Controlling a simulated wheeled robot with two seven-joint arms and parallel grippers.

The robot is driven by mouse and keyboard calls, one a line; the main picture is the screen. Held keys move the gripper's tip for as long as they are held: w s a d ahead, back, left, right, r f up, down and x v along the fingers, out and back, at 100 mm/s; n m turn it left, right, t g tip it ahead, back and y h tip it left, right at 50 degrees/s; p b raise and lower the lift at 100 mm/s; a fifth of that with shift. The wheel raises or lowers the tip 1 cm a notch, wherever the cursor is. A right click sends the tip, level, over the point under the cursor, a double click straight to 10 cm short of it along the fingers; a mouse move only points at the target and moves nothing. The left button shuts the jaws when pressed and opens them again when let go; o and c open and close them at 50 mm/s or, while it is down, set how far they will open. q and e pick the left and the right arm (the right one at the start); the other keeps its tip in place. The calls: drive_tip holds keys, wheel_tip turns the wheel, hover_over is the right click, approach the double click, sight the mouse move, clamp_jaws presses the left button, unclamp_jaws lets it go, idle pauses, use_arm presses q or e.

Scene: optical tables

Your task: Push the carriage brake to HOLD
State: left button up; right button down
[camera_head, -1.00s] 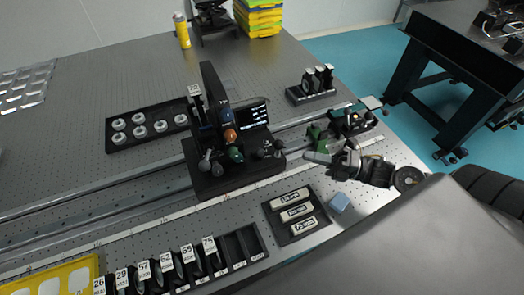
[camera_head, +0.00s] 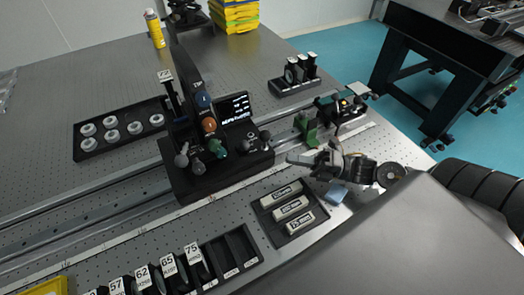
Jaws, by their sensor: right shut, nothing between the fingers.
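The black carriage (camera_head: 205,183) sits across the metal rails (camera_head: 75,208), with an upright plate, a small lit display (camera_head: 234,106) and blue, orange and green knobs (camera_head: 209,124). I cannot tell which one is the brake, and no HOLD marking is readable. My right gripper (camera_head: 291,157) is shut and empty. It points left, just right of the carriage and apart from it, in front of a green part (camera_head: 308,131) on the rail. My left gripper is not in view.
A slotted rack of numbered plates (camera_head: 232,258) is at the front. A tray of round parts (camera_head: 118,129) and a holder (camera_head: 296,83) stand behind the rails.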

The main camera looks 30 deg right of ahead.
drive_tip(key=p, duration=0.3)
approach(244, 146)
drive_tip(key=f+x, duration=0.1)
drive_tip(key=x, duration=0.3)
drive_tip(key=shift+w+a, duration=0.25)
drive_tip(key=shift+a, duration=0.65)
drive_tip(key=shift+r, duration=0.1)
